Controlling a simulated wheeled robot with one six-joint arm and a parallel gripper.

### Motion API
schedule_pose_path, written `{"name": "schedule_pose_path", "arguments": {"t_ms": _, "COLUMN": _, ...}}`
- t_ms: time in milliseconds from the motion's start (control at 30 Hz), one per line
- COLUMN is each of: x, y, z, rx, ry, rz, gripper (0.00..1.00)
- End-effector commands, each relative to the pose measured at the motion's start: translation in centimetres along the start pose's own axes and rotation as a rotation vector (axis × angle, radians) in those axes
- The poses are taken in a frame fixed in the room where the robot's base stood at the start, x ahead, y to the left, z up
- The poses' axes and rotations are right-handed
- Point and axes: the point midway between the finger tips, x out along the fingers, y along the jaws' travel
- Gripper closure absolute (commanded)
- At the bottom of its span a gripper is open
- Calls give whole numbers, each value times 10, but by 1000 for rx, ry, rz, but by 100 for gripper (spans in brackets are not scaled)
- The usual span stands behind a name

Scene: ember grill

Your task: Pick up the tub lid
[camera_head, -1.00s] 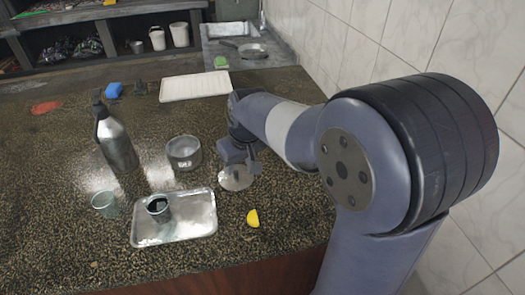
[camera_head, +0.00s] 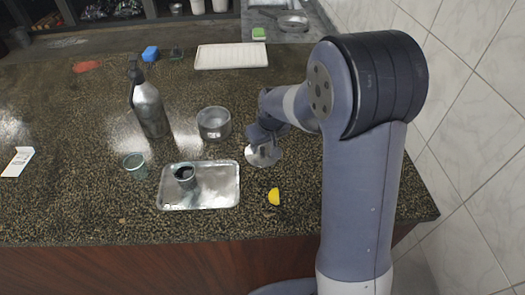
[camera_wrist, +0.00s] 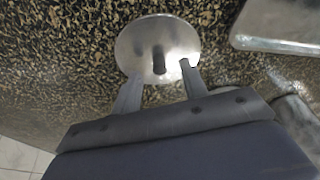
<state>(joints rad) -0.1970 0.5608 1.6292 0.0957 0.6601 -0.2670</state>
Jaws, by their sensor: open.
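The tub lid (camera_head: 264,153) is a round, shiny metal disc lying on the speckled counter to the right of the tray. In the wrist view the lid (camera_wrist: 135,45) shows a dark upright knob (camera_wrist: 159,60) at its middle. Nothing is between the fingers except the view of the knob beyond. Contact cannot be told.
A metal tray (camera_head: 222,204) holding a small cup (camera_head: 186,181) lies left of the lid. A grey tub (camera_head: 213,124), a metal bottle (camera_head: 149,108), another cup (camera_head: 134,164) and a yellow wedge (camera_head: 274,196) stand around. A white tray (camera_head: 231,56) lies behind.

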Motion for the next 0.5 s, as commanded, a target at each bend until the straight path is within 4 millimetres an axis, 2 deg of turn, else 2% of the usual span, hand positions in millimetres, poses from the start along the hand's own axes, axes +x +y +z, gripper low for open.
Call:
{"name": "schedule_pose_path", "arguments": {"t_ms": 133, "x": 12, "y": 0, "z": 0, "rx": 0, "ry": -1, "rz": 0, "gripper": 58}}
{"name": "schedule_pose_path", "arguments": {"t_ms": 400, "x": 14, "y": 0, "z": 0, "rx": 0, "ry": 1, "rz": 0, "gripper": 58}}
{"name": "schedule_pose_path", "arguments": {"t_ms": 500, "x": 14, "y": 0, "z": 0, "rx": 0, "ry": 1, "rz": 0, "gripper": 66}}
